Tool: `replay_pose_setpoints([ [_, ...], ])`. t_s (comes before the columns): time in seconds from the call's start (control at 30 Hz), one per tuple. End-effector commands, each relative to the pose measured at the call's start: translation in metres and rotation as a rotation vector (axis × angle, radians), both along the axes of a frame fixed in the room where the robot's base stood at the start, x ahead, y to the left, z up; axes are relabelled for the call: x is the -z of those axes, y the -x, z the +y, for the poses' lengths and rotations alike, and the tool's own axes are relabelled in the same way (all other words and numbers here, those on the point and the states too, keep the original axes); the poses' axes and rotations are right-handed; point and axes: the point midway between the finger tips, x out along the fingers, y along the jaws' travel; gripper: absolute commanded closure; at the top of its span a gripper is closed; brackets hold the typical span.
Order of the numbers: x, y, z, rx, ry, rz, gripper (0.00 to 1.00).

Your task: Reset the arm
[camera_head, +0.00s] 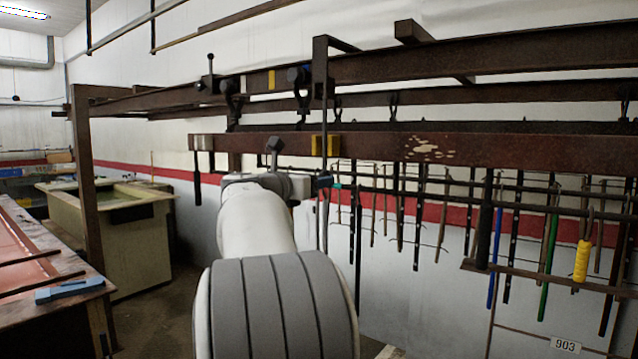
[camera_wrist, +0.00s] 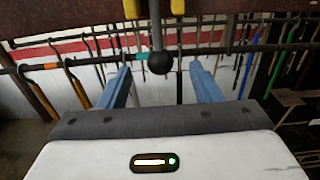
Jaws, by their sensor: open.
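My arm reaches forward in the head view, and my gripper (camera_wrist: 158,82) shows in the wrist view with its two blue fingers spread apart. The fingers hold nothing. A dark round knob (camera_wrist: 160,63) on a vertical rod shows between and beyond the fingertips; I cannot tell how far off it is. In the head view my arm's own links hide most of the gripper, which is near the lower side of a rusty brown beam (camera_head: 480,150).
Long rails (camera_head: 440,65) run above the beam. Many tools hang below it, including a green-handled one (camera_head: 547,255) and a yellow grip (camera_head: 581,262). A bench (camera_head: 50,300) stands at the left, with a pale tank (camera_head: 135,250) behind it. Some floor between them and my arm is clear.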

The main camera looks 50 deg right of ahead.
Motion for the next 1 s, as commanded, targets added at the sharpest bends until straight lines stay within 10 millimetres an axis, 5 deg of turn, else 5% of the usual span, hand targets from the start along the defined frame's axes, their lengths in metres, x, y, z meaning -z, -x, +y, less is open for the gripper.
replay_pose_setpoints([
  [0.2, 0.000, 0.001, 0.014, -0.001, 0.000, 0.000, 0.42],
  [0.83, 0.002, 0.001, 0.016, -0.003, -0.009, -0.009, 0.42],
  [1.0, 0.062, -0.003, 0.069, -0.050, -0.252, -0.271, 0.42],
])
